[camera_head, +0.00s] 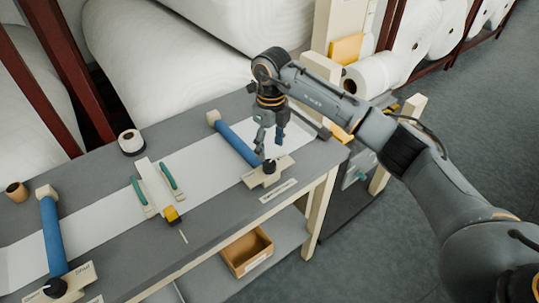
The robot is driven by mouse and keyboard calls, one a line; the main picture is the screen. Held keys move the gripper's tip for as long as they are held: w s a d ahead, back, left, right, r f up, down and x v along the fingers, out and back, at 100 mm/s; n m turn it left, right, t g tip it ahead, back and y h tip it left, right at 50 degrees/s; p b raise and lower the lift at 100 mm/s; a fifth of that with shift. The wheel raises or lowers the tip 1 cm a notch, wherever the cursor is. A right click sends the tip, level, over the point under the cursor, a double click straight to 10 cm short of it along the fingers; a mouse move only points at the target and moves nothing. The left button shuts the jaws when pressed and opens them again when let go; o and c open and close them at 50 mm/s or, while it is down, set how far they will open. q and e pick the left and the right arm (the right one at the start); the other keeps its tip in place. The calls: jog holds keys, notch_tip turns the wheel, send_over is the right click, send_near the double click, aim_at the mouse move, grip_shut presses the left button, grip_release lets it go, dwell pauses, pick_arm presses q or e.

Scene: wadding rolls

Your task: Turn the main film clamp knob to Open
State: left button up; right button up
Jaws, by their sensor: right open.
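A black knob (269,167) sits on a beige plate at the front end of the right blue roller clamp (236,143). A second black knob (55,287) sits at the front end of the left blue roller clamp (53,235), beside labels reading Open and Shut. I cannot tell from the labels which one is the main film clamp. My right gripper (269,142) is open and empty, pointing down just above the right knob; I cannot tell whether it touches it. The right knob's exact pointing direction is too small to read. My left gripper is not in view.
White film (100,201) runs across the grey table under both rollers. A tape roll (131,142) lies at the back. A cardboard box (247,253) sits on the lower shelf.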

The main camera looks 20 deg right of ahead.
aim_at(269, 163)
notch_tip(269, 163, down, 6)
jog(key=shift+a+r+p, duration=0.1)
jog(key=shift+r+p, duration=0.05)
jog(key=shift+p, duration=0.5)
jog(key=c, duration=1.2)
